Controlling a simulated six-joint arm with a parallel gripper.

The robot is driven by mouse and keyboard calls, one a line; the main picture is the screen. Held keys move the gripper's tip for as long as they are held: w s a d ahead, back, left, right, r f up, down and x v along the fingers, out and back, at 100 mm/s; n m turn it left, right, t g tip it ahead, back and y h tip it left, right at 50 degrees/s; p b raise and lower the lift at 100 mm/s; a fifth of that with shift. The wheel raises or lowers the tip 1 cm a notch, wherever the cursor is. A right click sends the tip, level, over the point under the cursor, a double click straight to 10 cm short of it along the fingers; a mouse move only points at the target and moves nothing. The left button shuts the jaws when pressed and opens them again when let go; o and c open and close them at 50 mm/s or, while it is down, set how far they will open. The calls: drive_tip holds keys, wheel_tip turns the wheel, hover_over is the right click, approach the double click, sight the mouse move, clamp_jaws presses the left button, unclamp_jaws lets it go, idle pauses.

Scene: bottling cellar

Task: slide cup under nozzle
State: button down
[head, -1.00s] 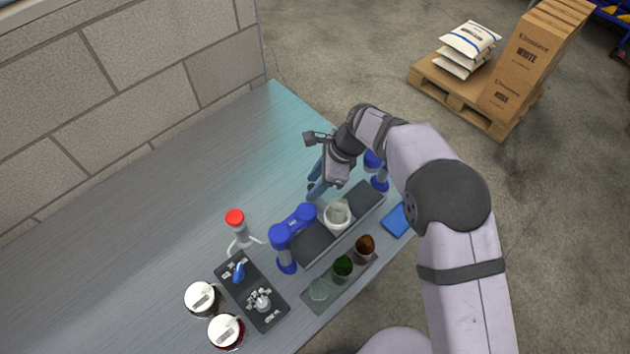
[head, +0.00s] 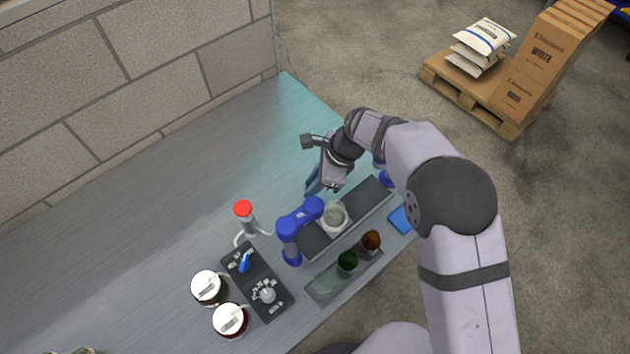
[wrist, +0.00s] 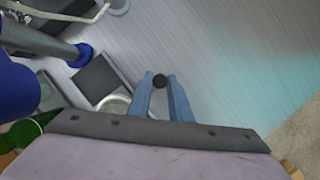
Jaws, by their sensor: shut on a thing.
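A pale cup (head: 334,217) stands on the dark track (head: 368,197), close to the right side of a blue arch (head: 299,219). Its round rim shows partly at the left of my fingers in the wrist view (wrist: 114,104). My gripper (head: 312,188) is low at the far side of the track, just behind the cup. I cannot make out a nozzle; the underside of the arch is hidden.
A near tray (head: 358,270) holds a green cup (head: 347,262), a brown cup (head: 371,241) and a faint clear glass. A blue pad (head: 401,219) lies right. The back table is clear.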

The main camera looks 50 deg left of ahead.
drive_tip(key=c, duration=1.6)
unclamp_jaws()
drive_tip(key=shift+b+v, duration=1.05)
drive_tip(key=shift+v, duration=2.7)
